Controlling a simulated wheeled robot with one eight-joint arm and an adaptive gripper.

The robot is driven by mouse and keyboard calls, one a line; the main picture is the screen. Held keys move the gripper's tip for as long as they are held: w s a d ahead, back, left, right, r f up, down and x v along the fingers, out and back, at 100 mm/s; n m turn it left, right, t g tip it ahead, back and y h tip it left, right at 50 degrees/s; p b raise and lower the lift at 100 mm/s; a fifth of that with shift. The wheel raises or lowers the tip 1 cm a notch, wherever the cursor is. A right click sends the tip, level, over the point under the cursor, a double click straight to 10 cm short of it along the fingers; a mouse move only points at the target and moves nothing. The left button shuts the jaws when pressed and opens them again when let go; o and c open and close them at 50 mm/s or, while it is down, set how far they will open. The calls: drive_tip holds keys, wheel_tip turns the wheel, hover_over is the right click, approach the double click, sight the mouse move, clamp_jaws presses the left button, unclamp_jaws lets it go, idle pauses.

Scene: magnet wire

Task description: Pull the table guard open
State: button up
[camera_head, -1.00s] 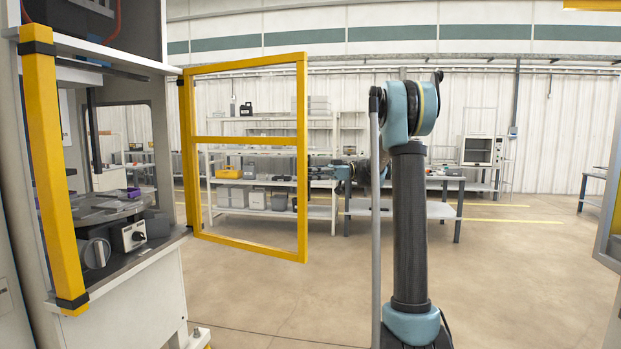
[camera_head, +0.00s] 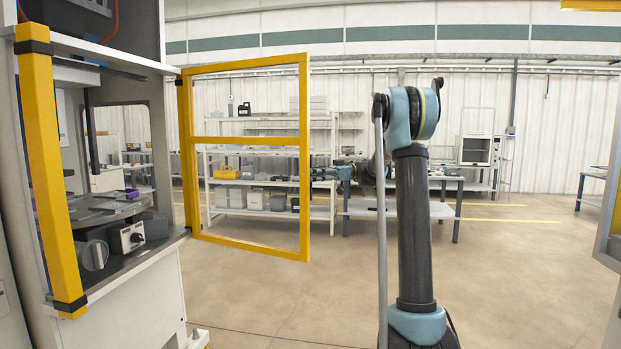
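The table guard (camera_head: 303,160) is a yellow-framed door with a crossbar and clear panels. It is hinged on the right side of the machine on the left and stands swung out from it, with a wide gap between it and the yellow front post. My gripper (camera_head: 321,174) is small and dark, just right of the guard's free edge at about crossbar height or a little lower. It points left towards the guard. I cannot tell whether it touches the frame, and its fingers are too small to read.
The machine table (camera_head: 125,210) holds a control box (camera_head: 127,237) with a knob. A yellow post (camera_head: 50,175) stands at its front. White shelves (camera_head: 270,205) and a workbench (camera_head: 440,211) stand behind. The floor between is clear. A grey-framed panel edge (camera_head: 612,215) is at far right.

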drive_tip(key=shift+r, duration=0.1)
wheel_tip(320, 180, up, 10)
drive_tip(key=shift+f, duration=0.1)
idle(0.6)
